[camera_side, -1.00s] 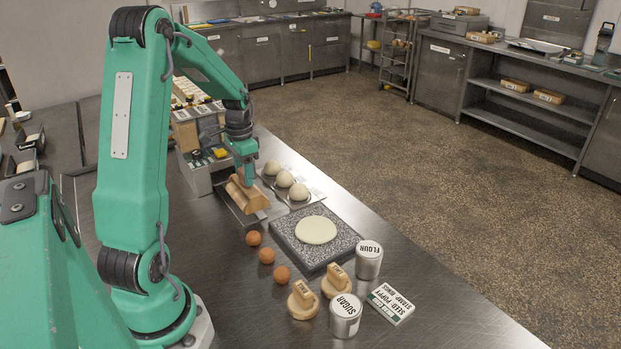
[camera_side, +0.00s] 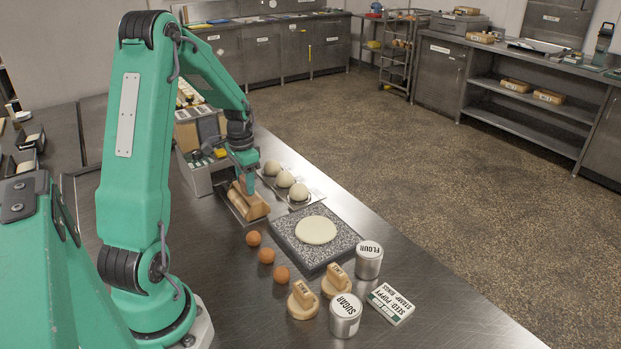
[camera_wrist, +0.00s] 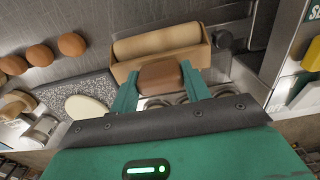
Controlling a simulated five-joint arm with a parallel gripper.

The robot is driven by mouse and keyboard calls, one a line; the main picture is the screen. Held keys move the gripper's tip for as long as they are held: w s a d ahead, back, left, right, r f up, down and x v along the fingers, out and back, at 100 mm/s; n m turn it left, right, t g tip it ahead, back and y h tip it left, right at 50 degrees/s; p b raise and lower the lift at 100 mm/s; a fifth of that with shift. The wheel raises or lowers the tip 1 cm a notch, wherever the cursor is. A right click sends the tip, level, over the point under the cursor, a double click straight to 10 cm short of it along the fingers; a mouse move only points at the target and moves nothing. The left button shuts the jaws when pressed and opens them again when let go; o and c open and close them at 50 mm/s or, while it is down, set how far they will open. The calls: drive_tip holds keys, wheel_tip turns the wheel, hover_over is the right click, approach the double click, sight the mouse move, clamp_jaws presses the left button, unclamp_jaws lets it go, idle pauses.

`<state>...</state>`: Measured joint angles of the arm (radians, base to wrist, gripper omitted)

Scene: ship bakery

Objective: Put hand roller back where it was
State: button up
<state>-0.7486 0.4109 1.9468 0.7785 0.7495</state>
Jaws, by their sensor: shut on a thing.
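The wooden hand roller (camera_side: 250,205) is at the dark metal tray (camera_side: 231,209) beside the dough balls. My gripper (camera_side: 247,183) points down from above and is shut on the roller's brown handle. In the wrist view, the two green fingers (camera_wrist: 161,88) pinch the handle (camera_wrist: 162,77) from both sides. The pale roller cylinder (camera_wrist: 157,40) lies in its wooden frame beyond the handle. The roller looks low over the tray; I cannot tell whether it touches it.
A speckled slab (camera_side: 346,243) with flat dough (camera_side: 316,230) is right of the tray. Several dough balls (camera_side: 284,179) stand behind. Brown balls (camera_side: 266,256), stamps (camera_side: 302,300) and cans (camera_side: 345,316) are in front. A box of bins (camera_side: 200,177) stands close behind left.

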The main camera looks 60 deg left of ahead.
drive_tip(key=shift+s+f, duration=0.15)
drive_tip(key=shift+f, duration=0.25)
drive_tip(key=o, duration=1.4)
drive_tip(key=shift+d, duration=0.1)
drive_tip(key=shift+c, duration=0.2)
drive_tip(key=shift+r, duration=0.1)
wheel_tip(320, 180, up, 13)
drive_tip(key=shift+r, duration=0.15)
